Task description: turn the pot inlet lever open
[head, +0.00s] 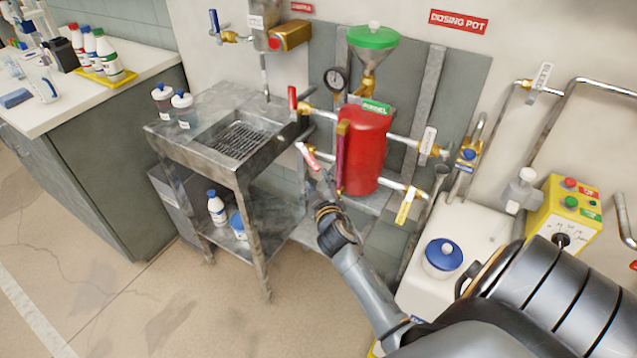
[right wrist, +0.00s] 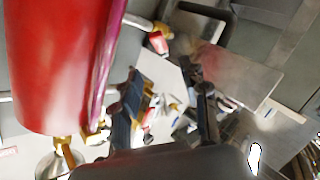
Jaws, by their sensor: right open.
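The red dosing pot (head: 362,150) stands against the wall panel, with pipes and lever valves on both sides. On its left, a red lever (head: 292,98) stands upright on the upper pipe. A lower red-pink lever (head: 307,156) slants down to the right. I cannot read which lever is the inlet. My right gripper (head: 322,182) is just below the lower lever, left of the pot. In the right wrist view the gripper (right wrist: 168,108) is open, its fingers apart with nothing clearly between them. The pot (right wrist: 62,65) fills the left there, and a red lever end (right wrist: 157,42) shows beyond the fingers.
A metal sink table (head: 180,150) stands left of the pot, with bottles on it. A yellow-tagged lever (head: 405,205) and a white-tagged lever (head: 428,142) are on the pot's right. A white tank (head: 455,225) and yellow control box (head: 565,215) stand further right.

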